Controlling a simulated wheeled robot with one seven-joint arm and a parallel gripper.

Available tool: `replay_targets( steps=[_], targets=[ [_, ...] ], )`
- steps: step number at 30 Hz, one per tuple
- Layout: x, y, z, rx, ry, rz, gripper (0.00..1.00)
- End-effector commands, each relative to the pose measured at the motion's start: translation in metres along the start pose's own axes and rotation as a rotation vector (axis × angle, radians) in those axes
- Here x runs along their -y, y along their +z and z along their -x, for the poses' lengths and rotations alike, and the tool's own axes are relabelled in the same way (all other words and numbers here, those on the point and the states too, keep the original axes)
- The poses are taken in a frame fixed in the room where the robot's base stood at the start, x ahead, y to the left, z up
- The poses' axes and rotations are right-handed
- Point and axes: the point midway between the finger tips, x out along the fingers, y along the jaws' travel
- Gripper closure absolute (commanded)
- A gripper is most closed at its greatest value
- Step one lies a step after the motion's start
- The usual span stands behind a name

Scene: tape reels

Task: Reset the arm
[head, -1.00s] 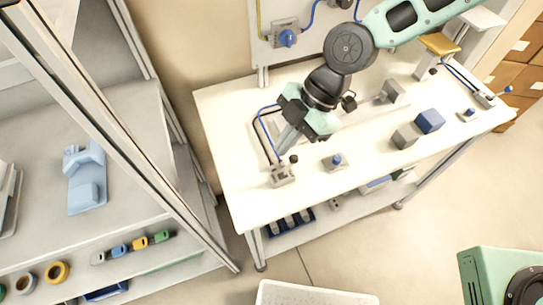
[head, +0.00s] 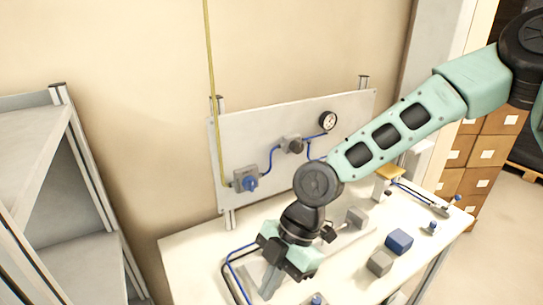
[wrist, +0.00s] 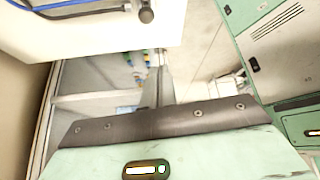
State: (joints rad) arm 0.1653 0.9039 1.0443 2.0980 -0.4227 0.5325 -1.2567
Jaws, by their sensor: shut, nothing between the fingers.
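My arm reaches in from the upper right of the head view, with mint-green links and dark joints. My gripper (head: 267,290) is at the lower middle of that view, over the left part of the white workbench (head: 190,265). Its grey fingers are together with nothing between them, pointing down and to the left. In the wrist view the mint-green gripper body fills the bottom, and the narrow grey fingers (wrist: 158,86) stick out past its dark edge, with no object held. I cannot tell how high the fingertips are above the bench.
A blue block (head: 399,241) and a grey block (head: 379,263) stand on the bench right of my gripper. A blue hose (head: 236,262) curves beside it on the left. A grey panel (head: 270,150) with a gauge (head: 328,121) rises behind. Shelving (head: 85,265) stands at the left.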

Motion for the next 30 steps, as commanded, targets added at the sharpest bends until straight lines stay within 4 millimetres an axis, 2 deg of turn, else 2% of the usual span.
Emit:
replay_targets(
  steps=[6,11,15,24,30],
  targets=[
    [0.046,0.011,-0.004,0.195,-0.053,-0.283,1.00],
    [0.084,0.019,0.008,0.352,-0.006,-0.598,1.00],
    [0.114,0.022,0.025,0.439,0.099,-0.884,1.00],
    [0.165,0.014,0.053,0.417,0.351,-1.416,1.00],
    [0.178,0.010,0.059,0.371,0.409,-1.557,1.00]
  ],
)
